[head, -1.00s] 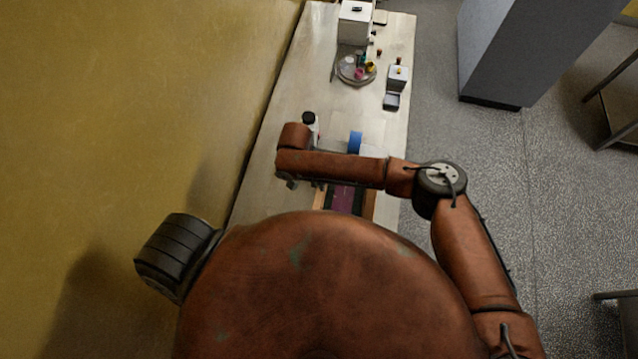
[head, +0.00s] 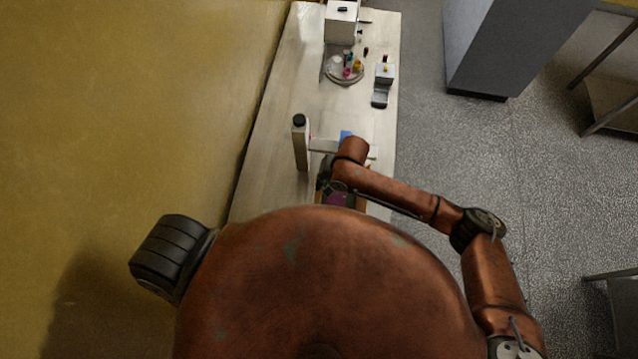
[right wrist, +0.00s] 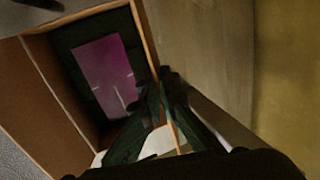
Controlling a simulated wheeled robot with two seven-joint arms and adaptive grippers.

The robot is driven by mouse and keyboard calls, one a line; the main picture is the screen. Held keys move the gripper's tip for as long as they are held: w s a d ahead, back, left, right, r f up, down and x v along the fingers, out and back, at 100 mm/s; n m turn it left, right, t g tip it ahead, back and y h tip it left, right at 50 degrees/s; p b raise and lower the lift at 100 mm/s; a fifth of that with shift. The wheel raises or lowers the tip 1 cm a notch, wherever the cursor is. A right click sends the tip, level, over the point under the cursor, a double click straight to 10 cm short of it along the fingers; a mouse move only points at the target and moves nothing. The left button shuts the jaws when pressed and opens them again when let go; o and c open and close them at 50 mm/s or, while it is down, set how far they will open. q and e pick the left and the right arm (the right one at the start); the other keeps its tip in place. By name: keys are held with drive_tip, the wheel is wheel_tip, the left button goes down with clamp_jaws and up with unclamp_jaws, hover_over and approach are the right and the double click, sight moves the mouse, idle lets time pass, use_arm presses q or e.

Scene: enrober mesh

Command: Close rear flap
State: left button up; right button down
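In the head view an open box with wooden walls (head: 361,200) stands on the table, with a magenta panel (head: 336,199) inside. My body and right arm hide much of it. The right wrist view shows its brown wall (right wrist: 48,85), dark inside and magenta panel (right wrist: 104,72). I cannot tell which part is the rear flap. My right gripper (right wrist: 164,84) has its dark green fingertips close together at the box's thin edge (right wrist: 148,40). Whether they pinch the edge is unclear. In the head view this gripper (head: 328,190) is over the box's left part. My left gripper is not seen.
A tall bottle with a black cap (head: 301,150) stands just beyond the box, with a blue object (head: 345,135) beside it. Farther back are a round tray (head: 331,76), a white box (head: 341,25) and a small white unit (head: 385,72). The table's left side (head: 262,170) is clear.

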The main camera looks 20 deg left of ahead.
drive_tip(key=shift+d+y, duration=0.15)
drive_tip(key=shift+y, duration=0.25)
drive_tip(key=shift+f, duration=0.1)
drive_tip(key=c, duration=2.2)
unclamp_jaws()
drive_tip(key=v, duration=1.2)
drive_tip(key=shift+w, duration=0.2)
